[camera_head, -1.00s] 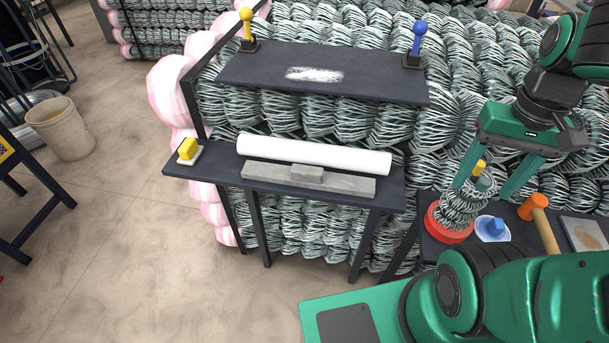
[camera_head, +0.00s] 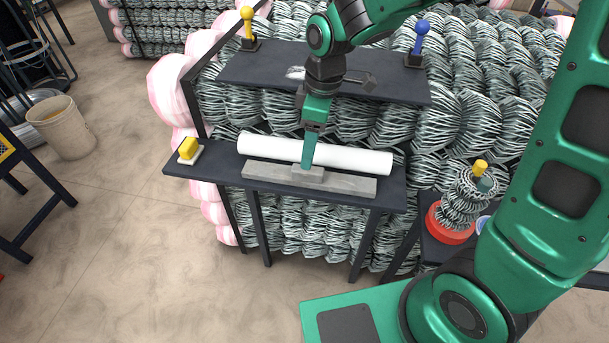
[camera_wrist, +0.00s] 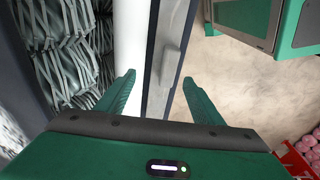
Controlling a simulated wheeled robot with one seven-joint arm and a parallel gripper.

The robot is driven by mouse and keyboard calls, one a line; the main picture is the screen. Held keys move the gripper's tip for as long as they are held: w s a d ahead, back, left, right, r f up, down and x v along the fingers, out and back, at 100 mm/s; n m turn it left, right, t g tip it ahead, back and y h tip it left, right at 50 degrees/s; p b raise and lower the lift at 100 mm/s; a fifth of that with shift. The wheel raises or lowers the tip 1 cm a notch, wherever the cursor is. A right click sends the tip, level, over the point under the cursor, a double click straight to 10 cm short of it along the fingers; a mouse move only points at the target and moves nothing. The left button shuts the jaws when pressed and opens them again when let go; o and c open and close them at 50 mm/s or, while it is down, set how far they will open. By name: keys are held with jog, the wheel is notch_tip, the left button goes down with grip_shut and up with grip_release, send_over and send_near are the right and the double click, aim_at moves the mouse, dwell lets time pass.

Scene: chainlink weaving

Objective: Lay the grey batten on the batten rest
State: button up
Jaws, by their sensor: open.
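The grey batten (camera_head: 345,185) is a long flat bar with a raised block at its middle. It lies on a dark lower shelf, just in front of a white roll (camera_head: 365,160). My gripper (camera_head: 307,167) points down at the raised block, with one finger hiding part of it. In the wrist view my gripper (camera_wrist: 158,79) is open, its fingers apart to either side of the roll's edge and the batten (camera_wrist: 157,98). No part is clearly marked as the batten rest; the dark upper shelf (camera_head: 255,70) with a pale patch may be it.
A yellow knob (camera_head: 247,20) and a blue knob (camera_head: 418,38) stand at the upper shelf's ends. A yellow block (camera_head: 188,148) sits at the lower shelf's left end. Wire coils (camera_head: 470,110) fill the space behind. A red-based wire spool (camera_head: 452,222) stands at right.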

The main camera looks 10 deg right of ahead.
aim_at(308, 173)
notch_tip(308, 173, down, 3)
jog(key=shift+a+r, duration=0.1)
jog(key=shift+r, duration=0.05)
jog(key=shift+s+a+f, duration=0.1)
jog(key=shift+f, duration=1.25)
jog(key=shift+a+f, duration=0.1)
jog(key=shift+f, duration=1.2)
jog(key=c, duration=1.3)
